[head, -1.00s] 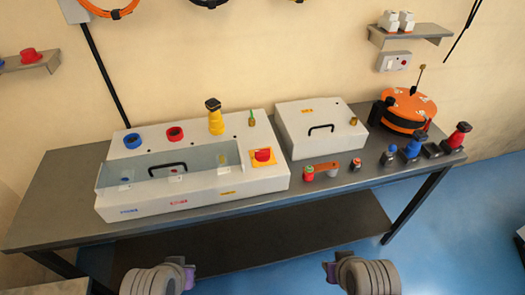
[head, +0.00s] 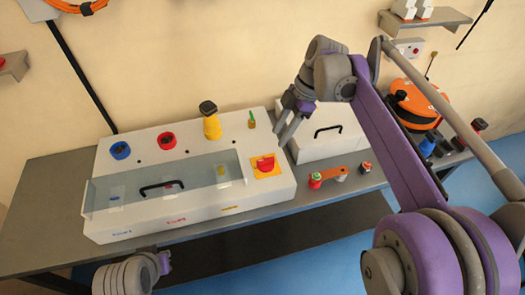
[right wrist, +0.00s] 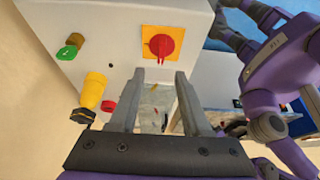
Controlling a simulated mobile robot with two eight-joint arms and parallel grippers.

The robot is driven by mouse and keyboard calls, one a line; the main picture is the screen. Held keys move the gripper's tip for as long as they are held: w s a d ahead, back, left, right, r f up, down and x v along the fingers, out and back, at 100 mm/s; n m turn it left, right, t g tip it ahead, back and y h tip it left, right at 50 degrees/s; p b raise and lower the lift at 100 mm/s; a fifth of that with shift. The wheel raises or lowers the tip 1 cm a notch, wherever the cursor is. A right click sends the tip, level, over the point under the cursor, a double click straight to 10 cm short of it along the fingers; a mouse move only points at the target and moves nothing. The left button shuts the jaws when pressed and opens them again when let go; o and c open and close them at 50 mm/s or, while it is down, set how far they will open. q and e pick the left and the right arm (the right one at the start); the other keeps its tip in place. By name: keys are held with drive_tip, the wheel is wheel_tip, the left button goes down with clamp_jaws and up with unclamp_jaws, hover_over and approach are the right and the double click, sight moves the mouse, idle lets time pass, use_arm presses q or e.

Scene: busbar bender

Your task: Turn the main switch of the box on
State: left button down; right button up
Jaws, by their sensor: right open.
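The box (head: 110,222) is white and stands on the grey bench. Its main switch is a red rotary knob (head: 265,164) on a yellow square plate at the box's right end. In the right wrist view the red knob (right wrist: 161,46) sits above my fingertips, with a gap between. My right gripper (head: 287,126) is open and empty, beyond the knob and slightly to its right, near the box's right edge. It also shows in the right wrist view (right wrist: 158,83). On the left, part of my left arm shows at the bottom; its fingers are not clear.
On the box are a yellow-and-black connector (head: 211,122), a green-topped brass piece (head: 251,120), red (head: 167,141) and blue (head: 120,150) sockets, and a clear cover with a black handle (head: 162,187). A second white box (head: 330,140) stands close to the right.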

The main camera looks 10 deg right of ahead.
sight(266, 159)
drive_tip(key=x, duration=0.9)
drive_tip(key=shift+s+a+f+b, duration=0.1)
drive_tip(key=shift+a+f+b, duration=0.05)
drive_tip(key=shift+f+b, duration=0.2)
clamp_jaws()
